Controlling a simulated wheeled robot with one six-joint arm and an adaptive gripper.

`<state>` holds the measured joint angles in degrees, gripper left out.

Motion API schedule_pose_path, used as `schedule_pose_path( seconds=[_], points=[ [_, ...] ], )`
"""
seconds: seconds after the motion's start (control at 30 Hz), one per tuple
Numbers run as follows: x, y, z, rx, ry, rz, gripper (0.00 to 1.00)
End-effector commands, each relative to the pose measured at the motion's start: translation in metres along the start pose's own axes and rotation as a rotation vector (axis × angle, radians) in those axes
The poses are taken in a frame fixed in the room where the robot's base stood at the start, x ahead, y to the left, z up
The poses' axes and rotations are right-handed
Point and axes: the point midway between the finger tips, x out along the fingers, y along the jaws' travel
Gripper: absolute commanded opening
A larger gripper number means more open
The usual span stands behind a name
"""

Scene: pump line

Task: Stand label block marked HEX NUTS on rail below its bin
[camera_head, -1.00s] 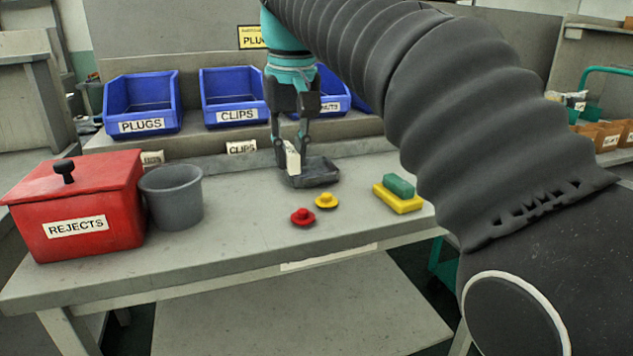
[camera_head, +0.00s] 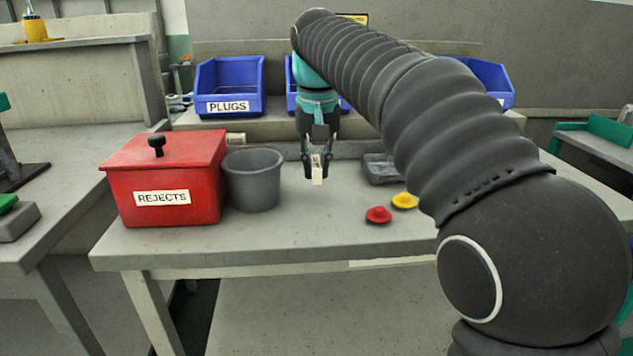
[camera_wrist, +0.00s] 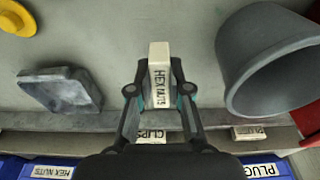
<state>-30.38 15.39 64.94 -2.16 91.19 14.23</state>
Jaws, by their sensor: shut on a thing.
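My gripper (camera_head: 318,160) is shut on a cream label block (camera_head: 317,174), held above the table left of the grey tray. In the wrist view my gripper (camera_wrist: 159,90) grips the block (camera_wrist: 159,62) between both fingertips, and HEX NUTS reads on its face. The rail (camera_wrist: 205,142) runs along the bin shelf, with a CLIPS block (camera_wrist: 152,135) and another block (camera_wrist: 250,132) standing on it. The HEX NUTS bin's label (camera_wrist: 52,172) shows at lower left of the wrist view. In the head view my arm hides part of the bin row.
The grey tray (camera_head: 380,170) lies on the table (camera_head: 290,235). A grey bucket (camera_head: 252,182) and red REJECTS box (camera_head: 165,185) stand left. Red (camera_head: 378,215) and yellow (camera_head: 404,200) knobs lie in front of the tray. The PLUGS bin (camera_head: 228,85) stands behind.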

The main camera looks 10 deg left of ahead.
Motion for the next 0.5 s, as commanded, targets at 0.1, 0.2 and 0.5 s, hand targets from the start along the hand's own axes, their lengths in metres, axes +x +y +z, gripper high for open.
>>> schedule_pose_path(
  seconds=[0.1,0.2,0.5],
  points=[
    [0.019,0.000,0.004,-0.002,-0.003,0.001,0.00],
    [0.031,0.000,0.006,-0.001,-0.003,0.000,0.00],
    [0.036,0.000,0.006,-0.002,-0.001,0.000,0.00]
  ],
)
